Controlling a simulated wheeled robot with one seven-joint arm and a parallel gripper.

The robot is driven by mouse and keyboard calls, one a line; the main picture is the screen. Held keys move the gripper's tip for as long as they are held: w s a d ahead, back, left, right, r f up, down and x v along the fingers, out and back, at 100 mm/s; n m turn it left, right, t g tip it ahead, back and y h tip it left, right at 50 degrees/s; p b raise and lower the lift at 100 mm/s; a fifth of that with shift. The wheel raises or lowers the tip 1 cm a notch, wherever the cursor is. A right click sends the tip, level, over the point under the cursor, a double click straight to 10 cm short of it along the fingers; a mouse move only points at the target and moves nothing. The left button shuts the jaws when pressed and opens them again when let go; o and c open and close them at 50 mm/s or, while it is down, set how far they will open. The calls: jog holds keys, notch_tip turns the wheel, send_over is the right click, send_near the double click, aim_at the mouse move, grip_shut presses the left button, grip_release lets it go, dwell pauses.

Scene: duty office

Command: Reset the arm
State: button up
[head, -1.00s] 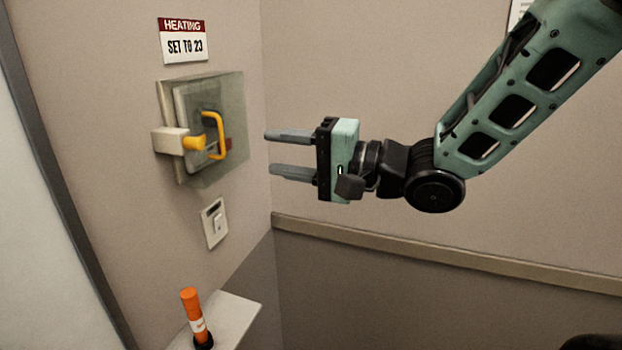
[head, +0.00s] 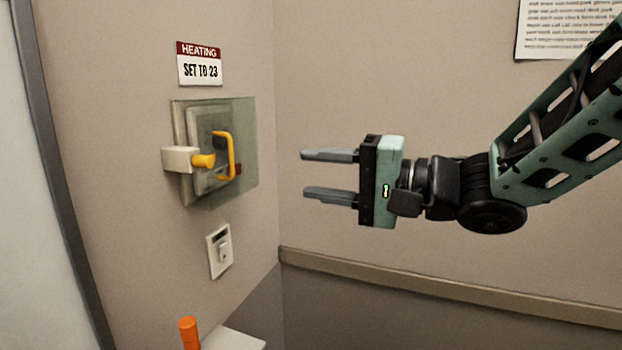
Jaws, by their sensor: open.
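My gripper (head: 330,176) is in the middle of the head view, pointing left. Its two grey fingers are apart with nothing between them. It hangs in the air to the right of the wall box (head: 190,135) and touches nothing. The wall box has a clear cover, a yellow handle (head: 233,157) and a yellow knob (head: 203,161) on a pale block. My arm reaches in from the right edge.
A sign (head: 200,64) reading "HEATING SET TO 23" is above the box. A white switch (head: 219,250) is below it. An orange cylinder (head: 189,332) stands by a pale shelf (head: 236,340) at the bottom. A rail (head: 440,288) runs along the right wall. A printed sheet (head: 560,30) hangs upper right.

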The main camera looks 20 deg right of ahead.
notch_tip(320, 180, down, 14)
jog(key=s+n+g+h, duration=0.15)
jog(key=n+h, duration=0.35)
jog(key=h, duration=0.5)
jog(key=s+f+n+g+h, duration=0.1)
jog(key=s+f+n+g, duration=0.3)
jog(key=s, duration=0.5)
jog(key=s+f+n+g+h, duration=0.2)
jog(key=s+f+n+g, duration=0.2)
jog(key=s, duration=0.5)
jog(key=shift+a+n+g+h, duration=0.2)
jog(key=shift+n+g+h, duration=0.15)
jog(key=shift+g, duration=0.4)
